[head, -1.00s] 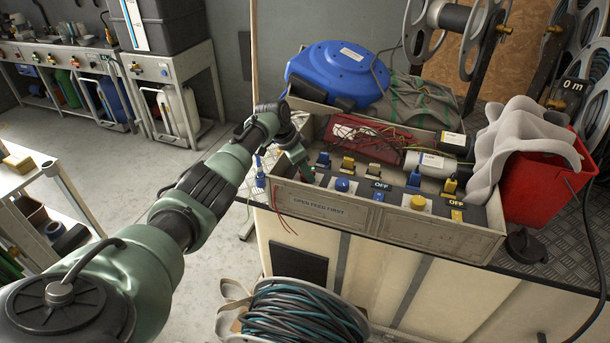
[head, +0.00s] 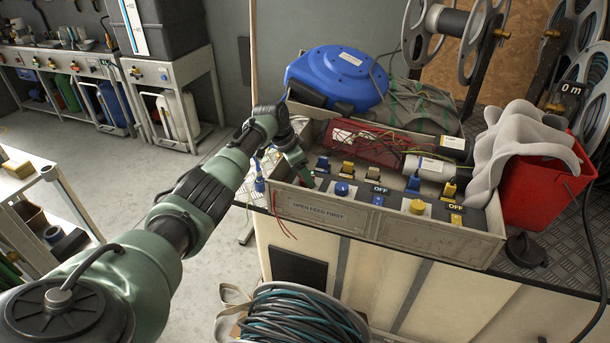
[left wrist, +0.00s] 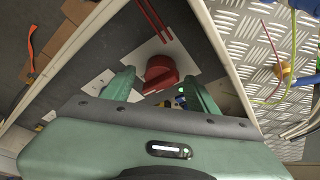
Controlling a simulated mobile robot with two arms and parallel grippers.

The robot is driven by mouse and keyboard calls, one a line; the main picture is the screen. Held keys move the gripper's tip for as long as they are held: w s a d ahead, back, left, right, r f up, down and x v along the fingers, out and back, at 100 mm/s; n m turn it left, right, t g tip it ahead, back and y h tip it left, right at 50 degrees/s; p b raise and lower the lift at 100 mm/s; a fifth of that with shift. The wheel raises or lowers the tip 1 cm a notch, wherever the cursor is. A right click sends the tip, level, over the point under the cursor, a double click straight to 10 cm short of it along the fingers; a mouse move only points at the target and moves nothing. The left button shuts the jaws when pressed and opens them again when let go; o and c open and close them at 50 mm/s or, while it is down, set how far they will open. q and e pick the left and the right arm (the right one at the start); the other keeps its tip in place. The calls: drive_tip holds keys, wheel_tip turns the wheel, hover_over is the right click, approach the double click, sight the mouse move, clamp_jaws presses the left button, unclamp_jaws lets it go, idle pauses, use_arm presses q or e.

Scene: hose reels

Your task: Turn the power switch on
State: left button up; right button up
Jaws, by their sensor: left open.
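A red rotary knob (left wrist: 161,73) sits on a white plate on the dark panel in the left wrist view. My left gripper (left wrist: 160,90) is open, with one green finger on each side of the knob; I cannot tell whether they touch it. In the head view my left gripper (head: 307,181) is at the left end of the control box (head: 325,213) and hides the red knob. The panel also carries a blue button (head: 342,188), a yellow button (head: 418,206) and several blue and yellow switches, two with OFF labels. My right gripper is not in view.
A blue hose reel (head: 338,78) and a red tray with loose wires (head: 372,142) lie behind the panel. A red bucket (head: 540,185) with a grey cloth (head: 525,135) stands to the right. A coiled hose (head: 298,320) is below the box front.

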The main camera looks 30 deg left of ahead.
use_arm(q)
drive_tip(key=v, duration=0.7)
drive_tip(key=shift+s, duration=0.1)
